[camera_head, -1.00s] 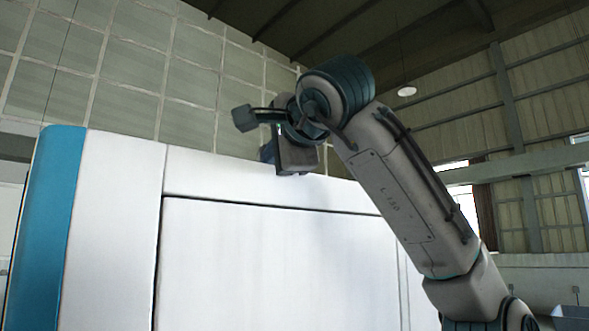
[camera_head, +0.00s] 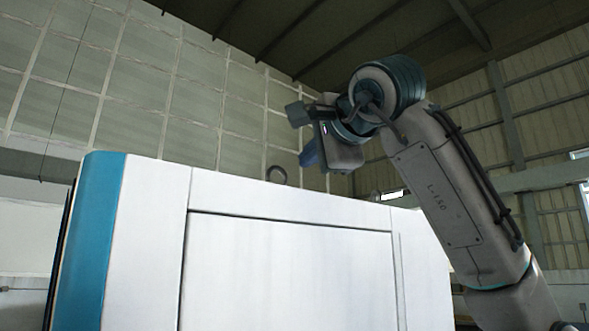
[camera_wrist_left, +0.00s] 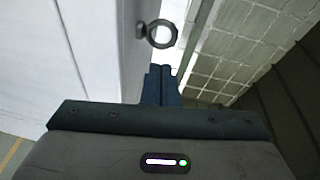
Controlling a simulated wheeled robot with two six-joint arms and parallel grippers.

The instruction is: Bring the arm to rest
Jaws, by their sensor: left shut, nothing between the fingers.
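My left arm (camera_head: 440,185) rises from the lower right, bent at a dark round joint near the top. Its left gripper (camera_head: 310,153) hangs above the top edge of a white machine cabinet (camera_head: 290,270). In the left wrist view the two dark blue fingers (camera_wrist_left: 161,84) are together with nothing between them. A grey ring (camera_head: 277,174) stands on the cabinet's top, left of and below the fingers and apart from them. The ring also shows beyond the fingertips in the left wrist view (camera_wrist_left: 161,33). My right gripper is in neither view.
The cabinet has a blue corner strip (camera_head: 88,240) at the left and fills much of the lower picture. A panelled wall (camera_head: 140,90) stands behind it. The air above the cabinet, left of the gripper, is clear.

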